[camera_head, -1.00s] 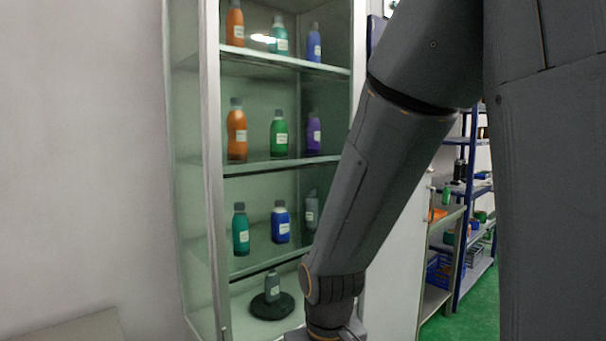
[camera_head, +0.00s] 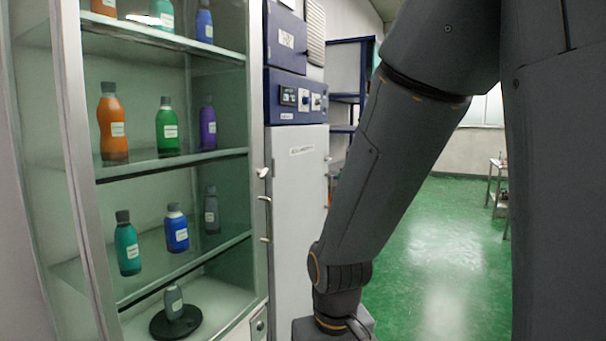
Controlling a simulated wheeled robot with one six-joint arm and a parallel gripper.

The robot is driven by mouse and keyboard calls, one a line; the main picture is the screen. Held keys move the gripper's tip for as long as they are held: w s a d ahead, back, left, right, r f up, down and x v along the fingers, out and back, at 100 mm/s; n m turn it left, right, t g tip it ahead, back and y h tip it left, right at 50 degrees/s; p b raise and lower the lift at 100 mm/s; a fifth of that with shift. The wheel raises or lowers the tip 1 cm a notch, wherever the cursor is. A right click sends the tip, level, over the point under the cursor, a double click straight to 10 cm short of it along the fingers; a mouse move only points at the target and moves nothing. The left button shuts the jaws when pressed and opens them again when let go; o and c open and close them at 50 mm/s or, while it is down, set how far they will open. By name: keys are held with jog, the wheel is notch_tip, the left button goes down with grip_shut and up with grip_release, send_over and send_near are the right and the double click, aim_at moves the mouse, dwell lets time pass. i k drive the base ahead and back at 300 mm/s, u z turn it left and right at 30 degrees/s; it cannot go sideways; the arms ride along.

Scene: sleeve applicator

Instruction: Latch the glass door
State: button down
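A glass-fronted cabinet (camera_head: 78,170) stands at the left, with a pale metal frame and glass shelves. I cannot tell from this view whether its glass door is open or closed. A small light-coloured fitting (camera_head: 263,173), perhaps part of a catch, sits on the cabinet's right edge. A small plate with a dark round spot (camera_head: 259,324) is low on the same edge. My arm comes down from the upper right to the bottom middle, to the right of the cabinet. Its wrist is at the bottom edge, and my gripper is out of the picture.
Several bottles, such as an orange one (camera_head: 112,128) and a green one (camera_head: 167,130), stand on the shelves. A grey bottle (camera_head: 174,303) stands on a black round base (camera_head: 160,326). A white-and-blue machine (camera_head: 300,190) is right of the cabinet. Green floor (camera_head: 430,240) lies open at the right.

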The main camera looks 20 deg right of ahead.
aim_at(260, 173)
jog(key=z, duration=0.7)
jog(key=i, duration=0.9)
jog(key=u, duration=0.05)
